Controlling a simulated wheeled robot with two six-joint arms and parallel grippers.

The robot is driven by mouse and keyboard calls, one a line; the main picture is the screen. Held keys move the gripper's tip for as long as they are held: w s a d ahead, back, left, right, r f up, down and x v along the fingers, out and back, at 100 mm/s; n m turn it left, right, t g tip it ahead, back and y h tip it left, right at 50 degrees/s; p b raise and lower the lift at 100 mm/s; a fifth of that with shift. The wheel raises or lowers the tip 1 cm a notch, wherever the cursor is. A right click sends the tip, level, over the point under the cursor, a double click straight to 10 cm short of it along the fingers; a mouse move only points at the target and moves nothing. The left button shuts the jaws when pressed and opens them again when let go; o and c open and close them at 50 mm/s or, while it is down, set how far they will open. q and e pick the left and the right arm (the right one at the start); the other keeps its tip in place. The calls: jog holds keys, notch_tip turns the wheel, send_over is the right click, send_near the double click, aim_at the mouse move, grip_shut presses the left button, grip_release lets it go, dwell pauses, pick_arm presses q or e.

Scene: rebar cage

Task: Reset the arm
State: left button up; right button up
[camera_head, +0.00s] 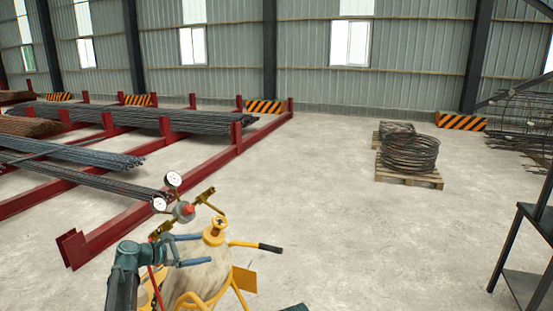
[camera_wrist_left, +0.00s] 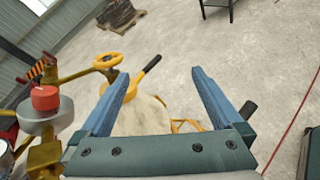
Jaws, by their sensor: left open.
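My left arm comes in from the bottom left of the head view. Its left gripper (camera_head: 205,250) is open, with two blue fingers spread apart. The left wrist view shows the same gripper (camera_wrist_left: 160,75) with nothing between its fingertips. Beyond the fingers is a pale tank (camera_wrist_left: 143,118) in a yellow frame. The tank's yellow valve (camera_head: 214,232) and black-ended lever (camera_head: 262,246) are close to the gripper, and I see no clear contact. My right gripper is not in view.
Two dial gauges (camera_head: 173,179) and a red-capped fitting (camera_head: 184,210) stand by the left gripper. Red racks (camera_head: 160,218) hold rebar at left. Coiled wire (camera_head: 408,152) sits on a pallet (camera_head: 410,177). A dark metal stand (camera_head: 525,287) is at right. Bare floor lies between.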

pick_arm(q)
jog(key=s+d+f+m+g+y, duration=0.2)
jog(key=s+d+f+m+g, duration=0.1)
jog(key=s+d+f+m, duration=0.3)
jog(key=s+d+f+m+g+y, duration=0.2)
jog(key=s+d+f+m, duration=0.2)
jog(key=s, duration=0.4)
jog(key=s+a+f+m+g+y, duration=0.1)
jog(key=s+f+m+g+y, duration=0.15)
jog(key=s+m, duration=0.35)
jog(key=s+f+m+g+y, duration=0.1)
jog(key=s+f+m+y, duration=0.1)
jog(key=s+m+y, duration=0.45)
jog(key=s+d+f+m+h+b, duration=0.1)
jog(key=s+d+f+m+b, duration=0.2)
jog(key=s+d+f+b, duration=0.4)
jog(key=d+f+g+b, duration=0.1)
jog(key=d+f+b, duration=0.1)
jog(key=d, duration=0.1)
jog(key=shift+s+d+f+b, duration=0.15)
jog(key=shift+d+b, duration=0.05)
jog(key=shift+b, duration=0.1)
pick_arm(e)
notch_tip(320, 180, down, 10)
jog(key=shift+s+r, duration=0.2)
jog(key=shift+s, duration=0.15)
